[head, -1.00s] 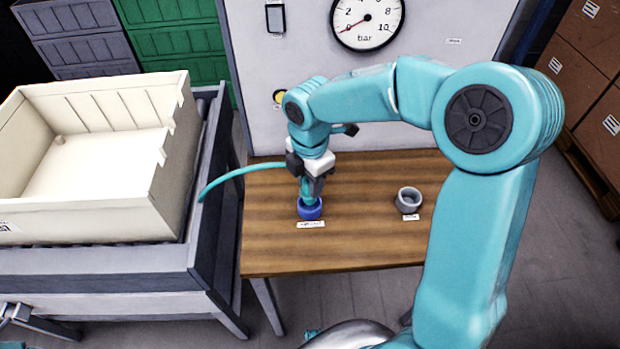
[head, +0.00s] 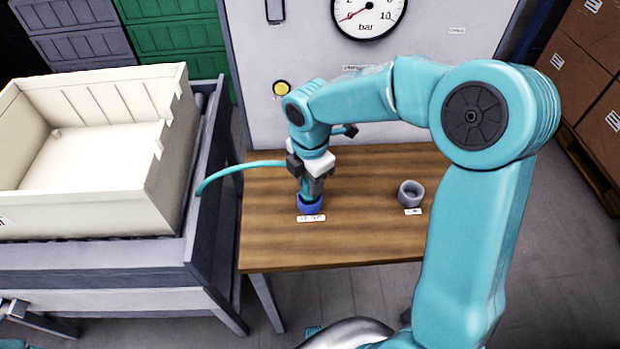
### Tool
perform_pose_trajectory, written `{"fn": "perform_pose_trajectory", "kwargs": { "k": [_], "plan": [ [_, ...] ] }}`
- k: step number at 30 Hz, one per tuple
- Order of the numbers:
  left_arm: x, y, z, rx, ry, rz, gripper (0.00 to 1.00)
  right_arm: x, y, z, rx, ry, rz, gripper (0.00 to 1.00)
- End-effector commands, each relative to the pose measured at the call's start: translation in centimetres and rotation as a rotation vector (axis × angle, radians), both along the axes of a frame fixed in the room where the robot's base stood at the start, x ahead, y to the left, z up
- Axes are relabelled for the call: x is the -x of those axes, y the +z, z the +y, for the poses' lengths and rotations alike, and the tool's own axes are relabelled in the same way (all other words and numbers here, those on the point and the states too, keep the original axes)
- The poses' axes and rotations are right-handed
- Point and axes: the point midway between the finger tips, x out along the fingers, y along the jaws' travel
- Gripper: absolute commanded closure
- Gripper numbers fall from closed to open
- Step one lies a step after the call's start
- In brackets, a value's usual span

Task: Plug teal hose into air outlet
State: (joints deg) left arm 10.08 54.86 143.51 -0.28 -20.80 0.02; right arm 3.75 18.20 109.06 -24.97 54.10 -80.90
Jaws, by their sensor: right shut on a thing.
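The teal hose (head: 240,168) rises from the left edge of the wooden table and curves right to my right gripper. My right gripper (head: 312,184) is shut on the hose's end and points down at the blue ring-shaped socket (head: 310,205) on the table. The teal end reaches the top of the blue socket; how deep it sits inside is hidden. A grey ring-shaped socket (head: 411,192) stands empty to the right. Each socket has a small white label in front, too small to read.
The wooden table (head: 360,240) is otherwise clear. A panel with a pressure gauge (head: 368,14) and yellow button (head: 282,88) stands behind it. A cream crate (head: 100,215) on a grey stand is at left. Brown boxes (head: 585,75) are at far right.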

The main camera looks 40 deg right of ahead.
Motion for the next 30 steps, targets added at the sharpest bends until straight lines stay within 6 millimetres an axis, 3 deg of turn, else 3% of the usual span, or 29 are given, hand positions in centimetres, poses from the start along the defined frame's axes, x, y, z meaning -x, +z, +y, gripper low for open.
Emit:
{"fn": "perform_pose_trajectory", "kwargs": {
  "k": [22,23,24,25,30],
  "plan": [
    [0.0,-1.0,0.0,0.000,0.000,0.000,0.57,0.0,-1.4,0.0,0.000,0.000,0.000,0.99],
    [0.0,-1.0,0.0,0.000,0.000,0.000,0.57,0.0,-1.4,0.0,0.000,0.000,0.000,0.57],
    [0.0,-1.0,0.0,0.000,0.000,0.000,0.57,0.0,-1.4,0.0,0.000,0.000,0.000,0.44],
    [0.0,-1.0,0.0,0.000,0.000,0.000,0.57,0.0,-1.4,0.0,0.000,0.000,0.000,0.37],
    [0.0,-1.0,0.0,0.000,0.000,0.000,0.57,0.0,-1.4,0.0,0.000,0.000,0.000,0.37]
  ]
}}
